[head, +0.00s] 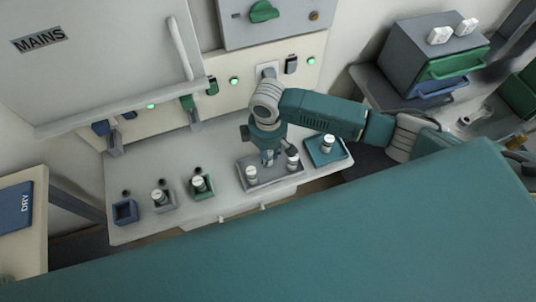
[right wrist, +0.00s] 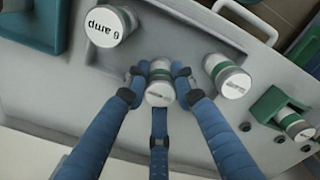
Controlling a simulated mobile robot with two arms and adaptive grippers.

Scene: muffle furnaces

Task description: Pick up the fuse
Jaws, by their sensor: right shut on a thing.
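My right gripper (head: 268,157) reaches down over the grey tray (head: 272,178) on the bench. In the right wrist view its blue fingers (right wrist: 160,92) are shut around a fuse (right wrist: 158,97) with a white cap and a green band. In the head view the gripper mostly hides this fuse. Two more fuses stand upright in the tray, one on each side: a left one (head: 252,174) and a right one (head: 292,161). In the right wrist view, one of these fuses (right wrist: 105,27) reads "6 amp". I cannot tell whether the held fuse touches the tray. My left gripper is not in view.
A teal tray (head: 340,157) with one fuse stands right of the grey tray. To the left are a green holder (head: 203,194) and a grey holder (head: 170,207), each with a fuse, and an empty blue holder (head: 124,213). The MAINS cabinet (head: 100,70) rises behind.

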